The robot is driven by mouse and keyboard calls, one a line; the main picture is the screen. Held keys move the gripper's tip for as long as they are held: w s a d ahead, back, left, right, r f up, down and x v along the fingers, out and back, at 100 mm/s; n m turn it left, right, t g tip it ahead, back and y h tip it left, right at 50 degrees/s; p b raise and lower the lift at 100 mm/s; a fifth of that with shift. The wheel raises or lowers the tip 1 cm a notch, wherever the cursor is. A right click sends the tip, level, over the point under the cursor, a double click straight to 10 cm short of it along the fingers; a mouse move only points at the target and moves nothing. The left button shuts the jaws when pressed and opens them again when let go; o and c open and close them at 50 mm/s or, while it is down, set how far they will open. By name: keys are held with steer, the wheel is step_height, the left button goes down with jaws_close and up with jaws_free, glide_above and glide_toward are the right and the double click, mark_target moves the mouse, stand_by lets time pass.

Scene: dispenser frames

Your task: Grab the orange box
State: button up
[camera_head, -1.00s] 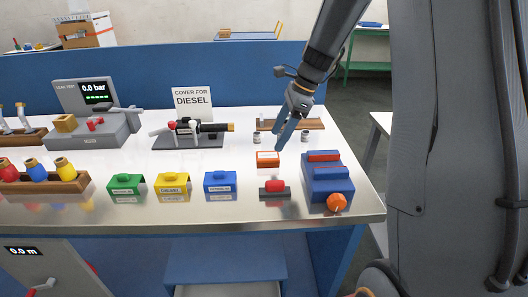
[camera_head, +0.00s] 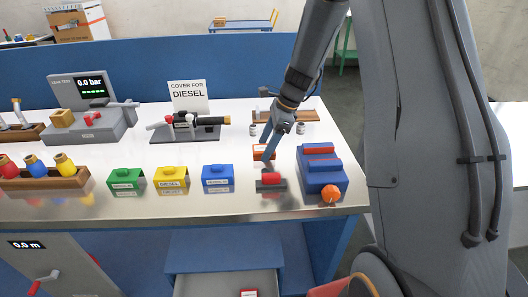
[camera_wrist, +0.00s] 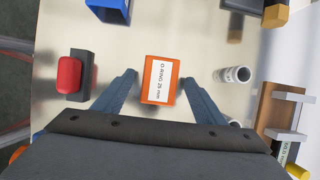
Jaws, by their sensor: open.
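The orange box (camera_wrist: 158,79) lies on the metal table with a white label reading "O-RING 25 mm" on top. In the head view the orange box (camera_head: 260,154) is partly hidden behind my gripper's fingers. My gripper (camera_head: 268,150) points down over it and is open. In the wrist view the two blue fingers of my gripper (camera_wrist: 157,88) are spread, one on each side of the box, with a gap on both sides. I cannot tell how high the fingertips are above the table.
A red-topped black block (camera_head: 271,181) and a blue device with an orange knob (camera_head: 322,174) stand close by. A blue cover (camera_head: 217,179) is to the left. Small grey cylinders (camera_wrist: 233,74) stand beside the box. A drawer (camera_head: 228,284) is open below the table.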

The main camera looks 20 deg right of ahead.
steer(key=c, duration=1.2)
